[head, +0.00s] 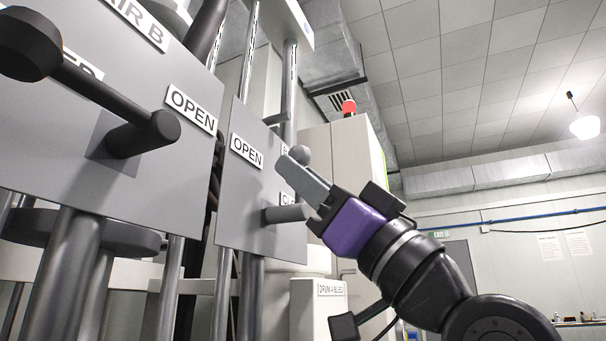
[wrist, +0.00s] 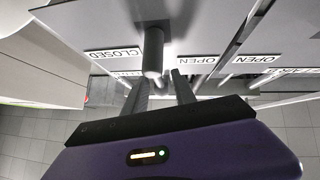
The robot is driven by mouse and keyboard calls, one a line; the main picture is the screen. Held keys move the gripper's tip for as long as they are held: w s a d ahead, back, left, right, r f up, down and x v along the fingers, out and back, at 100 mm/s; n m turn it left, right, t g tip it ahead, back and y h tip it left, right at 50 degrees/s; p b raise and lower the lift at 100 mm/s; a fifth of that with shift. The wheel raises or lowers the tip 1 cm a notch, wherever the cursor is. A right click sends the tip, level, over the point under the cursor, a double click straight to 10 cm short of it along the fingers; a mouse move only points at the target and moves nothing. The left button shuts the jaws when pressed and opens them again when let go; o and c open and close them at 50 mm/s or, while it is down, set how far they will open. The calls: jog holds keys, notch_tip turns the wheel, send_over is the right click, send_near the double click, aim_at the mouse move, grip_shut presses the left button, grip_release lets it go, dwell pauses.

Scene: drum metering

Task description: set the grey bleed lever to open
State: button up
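The grey bleed lever's round hub (head: 287,213) sticks out of a grey panel (head: 237,205). Its ball knob (head: 300,154) shows above, behind my fingers, which hide most of its arm. An OPEN label (head: 246,150) is on the panel's left; a label at its lower right is partly covered. My gripper (head: 298,172) is at the lever, fingers pointing up and left. In the wrist view my gripper (wrist: 160,88) has its fingers apart, with the grey lever (wrist: 153,50) showing between them. I cannot tell whether either finger touches it. A CLOSED label (wrist: 114,53) shows upside down there.
A larger panel (head: 110,150) with a dark lever (head: 100,95) and its own OPEN label stands close at the left. Pipes run below and behind. A box labelled DRUM A BLEED (head: 330,289) is below. Open room lies to the right.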

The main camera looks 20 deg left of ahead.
jog(key=v, duration=0.7)
jog(key=shift+d, duration=0.1)
